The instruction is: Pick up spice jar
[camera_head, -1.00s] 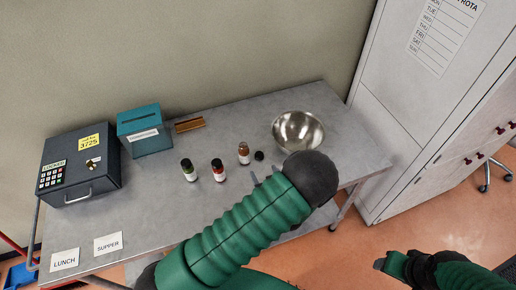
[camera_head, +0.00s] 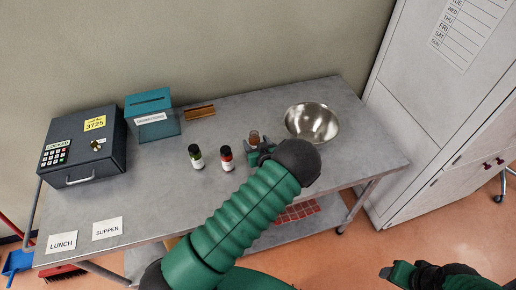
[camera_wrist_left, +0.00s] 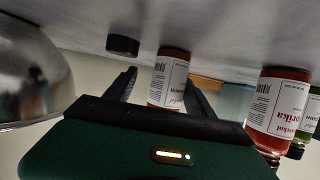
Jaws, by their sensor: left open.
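The open-topped spice jar (camera_head: 254,135) with brownish contents stands on the grey metal table, partly hidden behind my left gripper (camera_head: 259,148). In the left wrist view this jar (camera_wrist_left: 168,82) has a white label and shows between the two open fingers; I cannot tell whether they touch it. A loose black lid (camera_wrist_left: 122,45) lies beside it there; the gripper hides it in the head view. A red-labelled paprika jar (camera_head: 226,158) and a green jar (camera_head: 196,157), both black-capped, stand to the left. My right gripper (camera_head: 386,273) is at the lower right, away from the table.
A steel bowl (camera_head: 312,122) stands close to the right of my left gripper. A teal donations box (camera_head: 153,118), a dark lockbox (camera_head: 82,147) and a wooden holder (camera_head: 200,112) stand at the back left. Lunch (camera_head: 62,241) and supper (camera_head: 107,228) cards lie front left.

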